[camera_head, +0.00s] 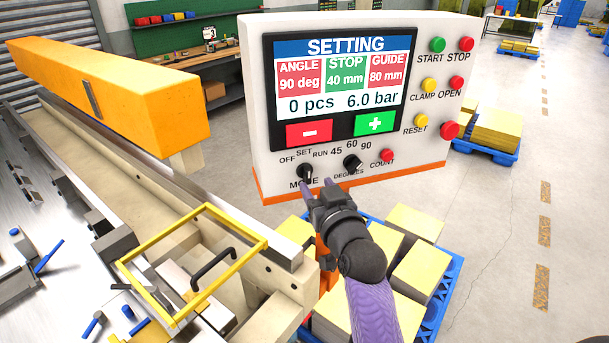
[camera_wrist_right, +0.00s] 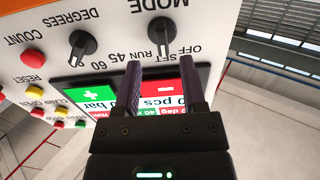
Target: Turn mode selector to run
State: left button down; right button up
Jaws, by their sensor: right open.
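The mode selector (camera_head: 305,173) is a small black knob low on the left of the white control panel (camera_head: 255,90), with OFF, SET and RUN labels above it. In the right wrist view the panel is upside down and the mode selector (camera_wrist_right: 161,31) sits just beyond my fingertips. The screen (camera_head: 345,80) reads SETTING. My right gripper (camera_head: 317,186) is open just below and in front of the knob, and its fingers (camera_wrist_right: 160,68) have an empty gap between them. My left gripper is not in view.
The degrees knob (camera_head: 352,163) and red count button (camera_head: 387,155) are close to the right of the selector. Several coloured buttons, such as START (camera_head: 437,44), line the panel's right side. A yellow frame (camera_head: 190,215) stands on the machine at the left.

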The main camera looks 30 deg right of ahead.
aim_at(309, 176)
jog(key=x, duration=0.3)
jog(key=shift+a, duration=0.25)
jog(key=shift+w+d, duration=0.2)
jog(key=shift+w, duration=0.15)
grip_shut()
